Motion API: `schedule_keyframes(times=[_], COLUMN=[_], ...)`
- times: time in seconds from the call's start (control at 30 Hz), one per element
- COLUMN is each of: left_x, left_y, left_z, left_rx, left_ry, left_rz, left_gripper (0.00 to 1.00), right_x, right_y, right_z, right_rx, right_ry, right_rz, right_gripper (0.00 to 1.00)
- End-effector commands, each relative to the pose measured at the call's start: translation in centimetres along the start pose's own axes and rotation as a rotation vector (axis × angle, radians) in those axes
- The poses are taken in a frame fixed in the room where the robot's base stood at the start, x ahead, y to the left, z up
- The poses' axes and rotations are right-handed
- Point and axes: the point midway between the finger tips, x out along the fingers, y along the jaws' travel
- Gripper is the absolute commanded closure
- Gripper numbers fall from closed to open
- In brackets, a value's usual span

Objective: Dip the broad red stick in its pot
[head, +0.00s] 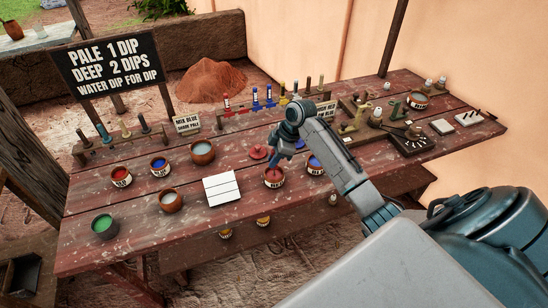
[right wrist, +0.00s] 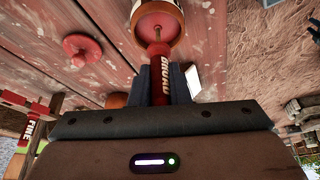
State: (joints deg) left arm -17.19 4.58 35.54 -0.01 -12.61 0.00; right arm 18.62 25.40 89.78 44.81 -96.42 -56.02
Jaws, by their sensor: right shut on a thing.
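My right gripper (head: 281,158) is shut on the broad red stick (right wrist: 159,68), whose red handle reads BROAD in the right wrist view. It is over a small clay pot (head: 274,180) with a pale label near the table's front. In the right wrist view the stick's thin end reaches into the mouth of this pot (right wrist: 172,40), against the reddish inside. I cannot tell how deep the tip is. My left gripper is not in view.
A blue pot (head: 315,168) stands close right of the pot, and a white tile (head: 222,189) lies left. A red lid (head: 258,153) is just behind. Other pots, including a red one (head: 121,177), stand left. A rack of coloured sticks (head: 268,106) is behind.

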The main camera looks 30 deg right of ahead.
Motion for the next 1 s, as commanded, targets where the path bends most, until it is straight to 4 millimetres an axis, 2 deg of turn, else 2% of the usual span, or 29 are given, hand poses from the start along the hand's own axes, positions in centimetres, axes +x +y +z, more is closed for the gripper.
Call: schedule_keyframes(times=[0.33,1.0], left_x=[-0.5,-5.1], left_y=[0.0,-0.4], left_z=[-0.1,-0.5], left_rx=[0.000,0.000], left_ry=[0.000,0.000], left_rz=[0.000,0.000], left_gripper=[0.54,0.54], right_x=[-0.5,-4.8], right_y=[0.0,0.0], right_z=[-0.2,-2.0], right_rx=[0.000,0.000], right_ry=[0.000,0.000], right_rz=[0.000,0.000], right_gripper=[1.00,1.00])
